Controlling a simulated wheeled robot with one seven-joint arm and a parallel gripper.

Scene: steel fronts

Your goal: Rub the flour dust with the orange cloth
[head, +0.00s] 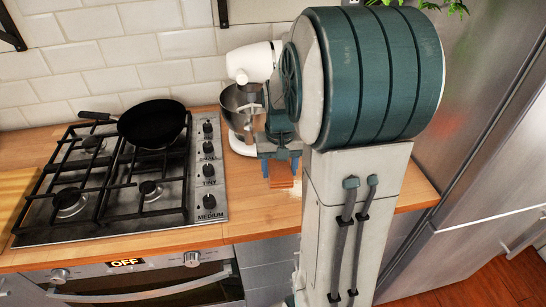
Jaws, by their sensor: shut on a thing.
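My gripper (281,167) points down over the wooden counter, just right of the stove. Its blue fingers are shut on the orange cloth (281,180), which shows between and below them. The cloth is at or close to the counter top; I cannot tell whether it touches. A pale patch of flour dust (292,193) lies on the wood at the cloth's lower right. Part of the dust may be hidden behind my arm and the cloth.
A white stand mixer (250,62) with a steel bowl stands close behind my gripper. A gas stove (120,190) with a black pan (152,122) is to the left. A steel fridge (490,130) is at the right. Bare counter (247,205) shows between stove and cloth.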

